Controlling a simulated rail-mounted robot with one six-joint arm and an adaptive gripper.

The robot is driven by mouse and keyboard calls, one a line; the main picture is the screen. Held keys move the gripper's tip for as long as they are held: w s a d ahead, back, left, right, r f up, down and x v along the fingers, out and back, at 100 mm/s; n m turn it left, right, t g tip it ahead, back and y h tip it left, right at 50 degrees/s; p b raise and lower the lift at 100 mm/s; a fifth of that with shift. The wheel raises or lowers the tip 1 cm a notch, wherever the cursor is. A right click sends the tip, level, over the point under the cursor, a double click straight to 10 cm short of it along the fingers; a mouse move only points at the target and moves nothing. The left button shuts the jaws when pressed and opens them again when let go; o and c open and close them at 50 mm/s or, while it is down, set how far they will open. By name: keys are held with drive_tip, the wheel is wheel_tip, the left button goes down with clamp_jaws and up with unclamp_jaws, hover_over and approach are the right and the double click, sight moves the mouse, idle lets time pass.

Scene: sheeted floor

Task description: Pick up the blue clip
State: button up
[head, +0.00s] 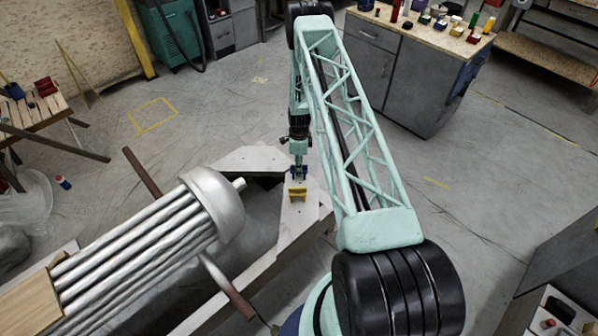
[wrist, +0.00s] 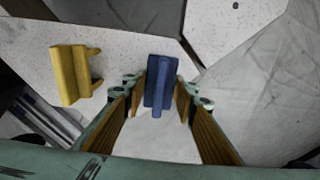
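The blue clip (wrist: 160,85) lies on a pale speckled surface (wrist: 135,38) in the wrist view, a flat plate with a raised rib along it. My gripper (wrist: 163,95) is over it, with one finger on each side of the clip. The fingers stand apart, with a gap to the rib on both sides; I cannot tell whether they touch the plate's edges. In the head view my gripper (head: 299,168) points down at the blue clip (head: 298,174), which it partly hides.
A yellow clip (wrist: 74,73) lies close to the left of the blue one; in the head view it is nearer the camera (head: 297,194). A metal tube bundle (head: 150,240) with a domed end lies left of the pale surface. A cabinet (head: 405,75) stands at the back right.

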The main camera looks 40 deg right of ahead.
drive_tip(key=shift+r+p, duration=0.3)
drive_tip(key=shift+p, duration=0.15)
drive_tip(key=shift+c, duration=0.7)
drive_tip(key=shift+r, duration=0.35)
drive_tip(key=shift+r+p, duration=0.75)
drive_tip(key=shift+r, duration=3.85)
